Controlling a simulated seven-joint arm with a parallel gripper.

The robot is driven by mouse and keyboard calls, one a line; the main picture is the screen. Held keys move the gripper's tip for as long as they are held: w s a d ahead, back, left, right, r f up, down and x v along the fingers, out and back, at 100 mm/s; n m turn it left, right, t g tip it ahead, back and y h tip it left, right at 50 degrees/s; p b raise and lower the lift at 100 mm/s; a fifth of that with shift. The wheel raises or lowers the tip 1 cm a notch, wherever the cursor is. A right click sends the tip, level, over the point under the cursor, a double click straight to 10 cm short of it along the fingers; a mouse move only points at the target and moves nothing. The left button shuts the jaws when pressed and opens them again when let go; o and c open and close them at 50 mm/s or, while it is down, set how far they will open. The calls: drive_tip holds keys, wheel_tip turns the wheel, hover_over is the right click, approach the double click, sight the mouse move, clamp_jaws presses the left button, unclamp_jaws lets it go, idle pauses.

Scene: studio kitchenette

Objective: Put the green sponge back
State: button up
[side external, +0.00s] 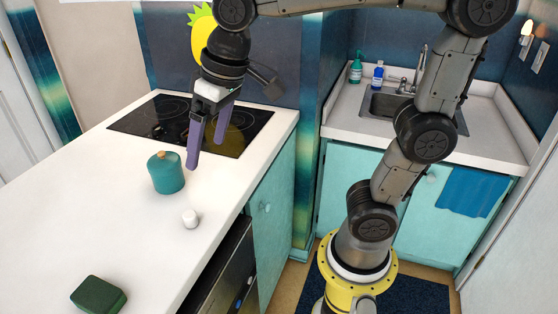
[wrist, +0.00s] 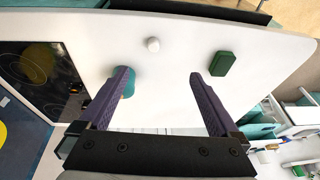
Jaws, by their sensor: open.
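The green sponge (side external: 98,295) lies flat on the white counter, at the bottom left of the side view. In the wrist view the sponge (wrist: 222,64) is beyond the tip of the right finger. My gripper (side external: 207,160) is open and empty. It hangs above the counter near the cooktop, well away from the sponge. In the wrist view its two purple fingers (wrist: 159,73) are spread apart, and the left one partly covers a teal pot.
The teal lidded pot (side external: 166,173) and a small white object (side external: 190,219) stand on the counter (side external: 60,210) between my gripper and the sponge. The black cooktop (side external: 190,124) is behind. A sink (side external: 385,103) with two bottles beside it is at the right.

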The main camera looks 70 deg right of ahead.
drive_tip(key=s+d+f+t, duration=0.1)
drive_tip(key=s+d+f, duration=0.2)
drive_tip(key=s, duration=0.3)
drive_tip(key=s+d+f+t, duration=0.1)
drive_tip(key=s+d+f, duration=0.2)
drive_tip(key=s, duration=0.3)
drive_tip(key=shift+d+h, duration=0.4)
drive_tip(key=shift+d, duration=0.05)
